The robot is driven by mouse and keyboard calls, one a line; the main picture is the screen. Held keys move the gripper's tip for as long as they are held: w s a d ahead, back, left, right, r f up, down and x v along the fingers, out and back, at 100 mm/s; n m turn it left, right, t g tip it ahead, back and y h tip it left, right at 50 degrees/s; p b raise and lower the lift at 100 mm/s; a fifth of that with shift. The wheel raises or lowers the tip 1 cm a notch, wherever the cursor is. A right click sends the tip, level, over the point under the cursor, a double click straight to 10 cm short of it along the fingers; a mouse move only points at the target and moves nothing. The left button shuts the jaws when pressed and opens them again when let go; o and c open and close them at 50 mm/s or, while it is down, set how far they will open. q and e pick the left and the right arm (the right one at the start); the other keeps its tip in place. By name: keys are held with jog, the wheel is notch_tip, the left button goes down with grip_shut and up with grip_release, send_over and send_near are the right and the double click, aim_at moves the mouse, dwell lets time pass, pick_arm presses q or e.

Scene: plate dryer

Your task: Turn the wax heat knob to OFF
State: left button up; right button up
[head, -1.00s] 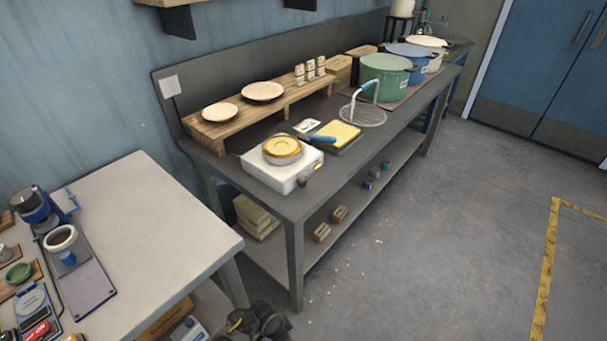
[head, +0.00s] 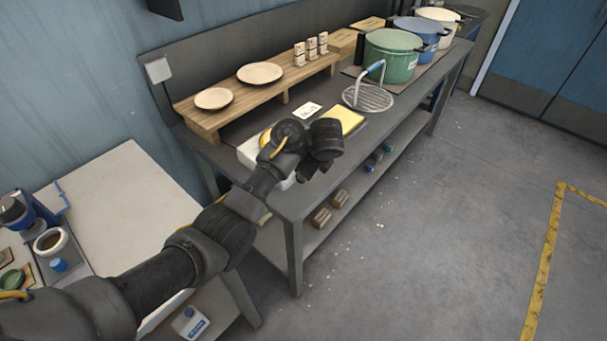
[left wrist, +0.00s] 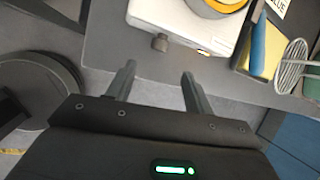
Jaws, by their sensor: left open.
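The white wax heater (head: 249,153) sits near the front left corner of the dark workbench, mostly hidden behind my left arm in the head view. I cannot read the knob's setting. A round yellow-rimmed pan (left wrist: 222,6) sits on the heater. My left gripper (left wrist: 158,73) is open and empty, its fingers pointing toward the knob, apart from it. My right gripper is out of view.
A yellow block (head: 346,119), a wire masher (head: 369,97) and a green pot (head: 392,57) stand along the bench. Behind is a wooden shelf (head: 200,118) with two plates. A pale table (head: 130,190) is at left. The floor right of the bench is clear.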

pick_arm(q)
jog(key=b+x, duration=0.1)
jog(key=x, duration=0.4)
jog(key=shift+a, duration=0.2)
jog(key=b+x, duration=0.1)
jog(key=x, duration=0.3)
jog(key=shift+w+f, duration=0.1)
jog(key=shift+f, duration=0.15)
jog(key=shift+w+f, duration=0.25)
jog(key=shift+f, duration=0.1)
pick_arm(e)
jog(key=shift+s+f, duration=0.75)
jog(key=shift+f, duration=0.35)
pick_arm(q)
jog(key=shift+c, duration=0.4)
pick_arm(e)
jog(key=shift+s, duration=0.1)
